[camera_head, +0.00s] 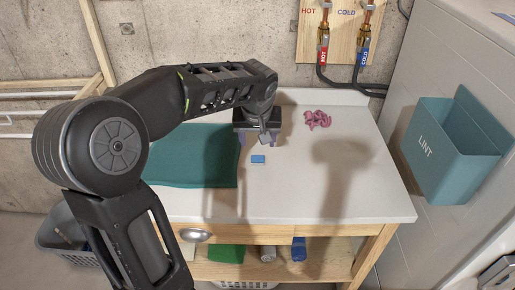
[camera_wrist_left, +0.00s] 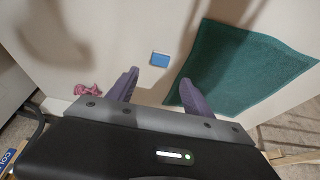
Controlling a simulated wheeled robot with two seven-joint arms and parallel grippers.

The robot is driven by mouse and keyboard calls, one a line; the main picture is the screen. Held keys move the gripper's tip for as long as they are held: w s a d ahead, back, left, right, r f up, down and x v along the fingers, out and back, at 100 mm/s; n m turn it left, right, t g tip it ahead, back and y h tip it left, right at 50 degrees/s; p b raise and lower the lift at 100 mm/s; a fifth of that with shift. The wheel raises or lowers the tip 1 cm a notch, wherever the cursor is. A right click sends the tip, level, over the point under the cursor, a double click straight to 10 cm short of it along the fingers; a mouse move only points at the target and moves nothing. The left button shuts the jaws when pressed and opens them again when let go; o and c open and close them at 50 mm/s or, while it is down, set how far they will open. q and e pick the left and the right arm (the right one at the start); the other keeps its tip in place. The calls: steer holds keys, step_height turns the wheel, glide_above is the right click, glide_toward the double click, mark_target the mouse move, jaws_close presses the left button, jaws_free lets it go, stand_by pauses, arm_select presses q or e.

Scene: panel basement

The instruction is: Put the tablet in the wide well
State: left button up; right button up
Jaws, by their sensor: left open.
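A small blue block (camera_head: 258,159), which I take for the tablet, lies flat on the white countertop (camera_head: 300,200). It also shows in the left wrist view (camera_wrist_left: 160,59), just beyond the fingertips and between their lines. My left gripper (camera_head: 258,143) is above the countertop, behind the block in the head view. Its purple fingers (camera_wrist_left: 159,78) are spread with nothing between them. I cannot make out a wide well in either view. My right gripper is not in view.
A teal cloth (camera_head: 195,158) lies on the counter left of the block. A crumpled pink cloth (camera_head: 317,119) lies at the back right. A teal LINT bin (camera_head: 440,150) is on the appliance side at right. Below are a drawer handle (camera_head: 196,235) and a shelf. The counter's right front is clear.

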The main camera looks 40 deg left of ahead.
arm_select(q)
steer(key=shift+s+d+r, duration=0.15)
steer(key=shift+s+r, duration=0.05)
steer(key=shift+r, duration=0.4)
steer(key=shift+o, duration=0.5)
